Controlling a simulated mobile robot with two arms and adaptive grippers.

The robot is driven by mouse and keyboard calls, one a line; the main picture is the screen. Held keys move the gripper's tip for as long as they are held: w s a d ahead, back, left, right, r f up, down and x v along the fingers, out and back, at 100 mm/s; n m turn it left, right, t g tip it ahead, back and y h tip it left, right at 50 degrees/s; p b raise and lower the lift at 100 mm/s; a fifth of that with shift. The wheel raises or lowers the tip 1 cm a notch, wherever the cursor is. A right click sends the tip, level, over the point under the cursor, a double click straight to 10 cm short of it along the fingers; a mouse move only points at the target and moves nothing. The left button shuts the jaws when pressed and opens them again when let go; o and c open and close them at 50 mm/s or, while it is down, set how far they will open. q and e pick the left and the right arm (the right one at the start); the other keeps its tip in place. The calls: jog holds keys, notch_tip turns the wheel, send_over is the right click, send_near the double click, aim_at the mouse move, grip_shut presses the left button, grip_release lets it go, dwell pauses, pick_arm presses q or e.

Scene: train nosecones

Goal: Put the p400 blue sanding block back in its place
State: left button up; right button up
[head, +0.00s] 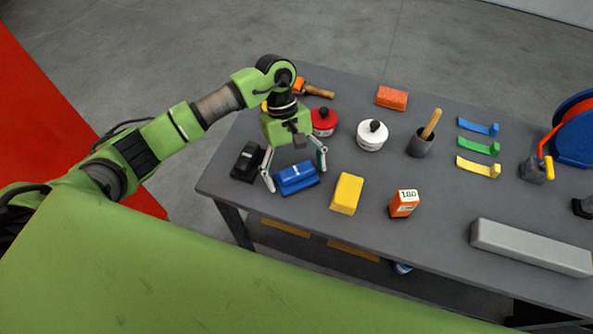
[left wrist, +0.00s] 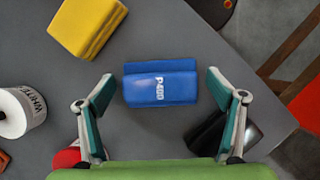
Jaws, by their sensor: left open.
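The blue P400 sanding block (head: 297,178) lies on the grey table near its front left edge. In the left wrist view the block (left wrist: 160,88) shows its white P400 label and sits between the finger pads, with a gap on each side. My left gripper (head: 296,175) is open above and around the block, pointing down; it also shows in the left wrist view (left wrist: 162,92). The block appears to rest on the table. My right gripper is not in view.
A black block (head: 247,162) stands close left of the blue one, a yellow block (head: 347,193) to the right. An orange 180 block (head: 404,204), red tin (head: 324,121), white tin (head: 372,135) and long grey bar (head: 530,248) are on the table (head: 440,220).

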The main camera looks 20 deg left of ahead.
pick_arm(q)
jog(key=b+v, duration=0.5)
jog(key=v, duration=0.7)
jog(key=shift+s+d+r, duration=0.1)
jog(key=shift+r, duration=0.05)
dwell(1.0)
